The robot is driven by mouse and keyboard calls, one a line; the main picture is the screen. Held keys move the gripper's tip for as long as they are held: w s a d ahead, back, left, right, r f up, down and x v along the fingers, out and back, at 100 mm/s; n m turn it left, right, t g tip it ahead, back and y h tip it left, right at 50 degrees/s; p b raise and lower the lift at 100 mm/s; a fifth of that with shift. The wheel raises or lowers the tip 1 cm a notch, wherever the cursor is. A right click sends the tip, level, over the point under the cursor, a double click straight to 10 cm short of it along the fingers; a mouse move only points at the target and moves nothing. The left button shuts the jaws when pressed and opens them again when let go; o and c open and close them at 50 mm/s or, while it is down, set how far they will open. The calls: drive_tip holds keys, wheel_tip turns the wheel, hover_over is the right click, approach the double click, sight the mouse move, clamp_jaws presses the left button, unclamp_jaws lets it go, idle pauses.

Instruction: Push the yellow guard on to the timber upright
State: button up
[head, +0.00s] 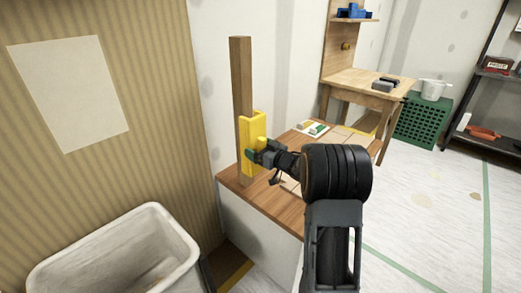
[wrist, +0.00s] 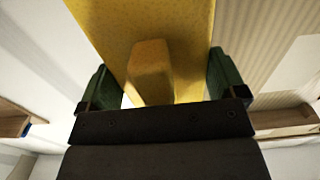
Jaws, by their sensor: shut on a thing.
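The timber upright (head: 241,75) stands vertical on the wooden bench top. The yellow guard (head: 252,128) is upright against the lower half of the timber, covering part of its right side; I cannot tell whether it fits fully around it. My gripper (head: 259,155) comes from the right and is shut on the guard's raised yellow grip block. In the wrist view the guard (wrist: 150,22) fills the top middle, and its grip block sits between the green fingers of my gripper (wrist: 160,78). The guard hides the timber in the wrist view.
The bench top (head: 231,182) carries a small tray (head: 311,129) behind my arm. A white bin (head: 120,250) stands at the lower left, below striped wallpaper with a pale sheet (head: 68,92). A wooden table (head: 365,88) and green crate (head: 422,122) stand behind. The floor at right is clear.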

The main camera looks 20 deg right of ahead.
drive_tip(key=shift+x, duration=1.6)
drive_tip(key=o, duration=0.6)
drive_tip(key=shift+a, duration=0.1)
drive_tip(key=shift+o, duration=0.2)
drive_tip(key=p+v, duration=0.1)
drive_tip(key=v, duration=0.6)
idle(0.4)
